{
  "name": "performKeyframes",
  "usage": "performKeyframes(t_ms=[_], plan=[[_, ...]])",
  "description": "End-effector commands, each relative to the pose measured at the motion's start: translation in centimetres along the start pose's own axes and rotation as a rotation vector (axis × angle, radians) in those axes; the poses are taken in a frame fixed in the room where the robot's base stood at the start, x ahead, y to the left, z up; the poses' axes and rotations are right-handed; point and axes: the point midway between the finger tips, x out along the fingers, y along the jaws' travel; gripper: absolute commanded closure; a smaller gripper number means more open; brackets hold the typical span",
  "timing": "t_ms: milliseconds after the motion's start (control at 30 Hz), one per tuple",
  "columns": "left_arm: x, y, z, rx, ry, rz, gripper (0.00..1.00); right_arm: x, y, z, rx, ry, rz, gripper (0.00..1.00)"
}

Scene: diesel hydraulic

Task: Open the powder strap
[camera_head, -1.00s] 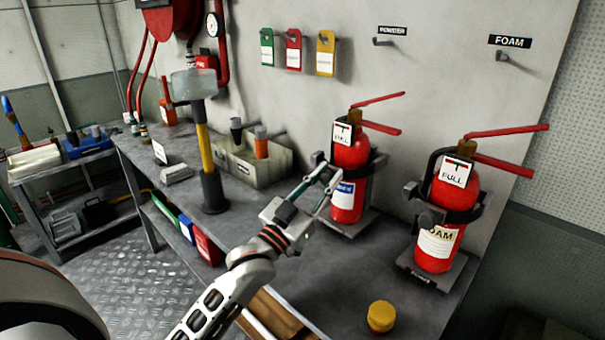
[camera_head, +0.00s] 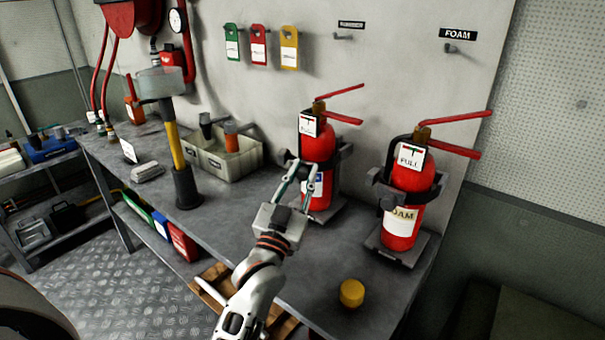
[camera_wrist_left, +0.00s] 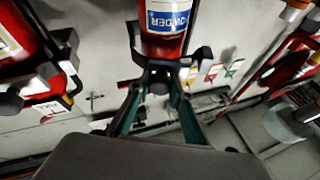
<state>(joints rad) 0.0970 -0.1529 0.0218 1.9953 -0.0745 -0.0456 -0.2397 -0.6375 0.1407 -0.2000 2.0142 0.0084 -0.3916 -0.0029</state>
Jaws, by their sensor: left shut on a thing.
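In the left wrist view, which is upside down, the blue POWDER label (camera_wrist_left: 169,20) shows above the fingers. There my left gripper (camera_wrist_left: 158,88) is shut on the dark latch part (camera_wrist_left: 159,75) at the strap's front. The fingers hide some of this part. My right gripper is not in view.
The foam extinguisher (camera_head: 413,182) stands in a similar bracket to the right. A yellow cap (camera_head: 352,293) lies near the bench's front edge. A yellow-handled hammer (camera_head: 174,145) and a bin of tools (camera_head: 213,162) stand to the left. Tags hang on the back wall.

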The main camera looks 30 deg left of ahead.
Motion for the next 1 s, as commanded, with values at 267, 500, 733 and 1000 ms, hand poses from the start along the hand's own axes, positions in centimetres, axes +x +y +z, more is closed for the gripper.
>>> performKeyframes(t_ms=[267,500,733,1000], plan=[[0.0,0.0,0.0,-0.002,0.001,0.001,0.62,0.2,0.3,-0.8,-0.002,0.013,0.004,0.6],[-0.1,0.0,0.0,-0.001,0.001,0.001,0.62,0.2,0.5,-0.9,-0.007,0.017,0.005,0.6],[-2.3,0.1,0.1,-0.001,-0.002,0.002,0.62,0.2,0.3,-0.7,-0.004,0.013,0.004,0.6],[-7.6,0.0,0.1,-0.001,-0.004,0.002,0.62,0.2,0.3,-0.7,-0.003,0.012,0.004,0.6]])
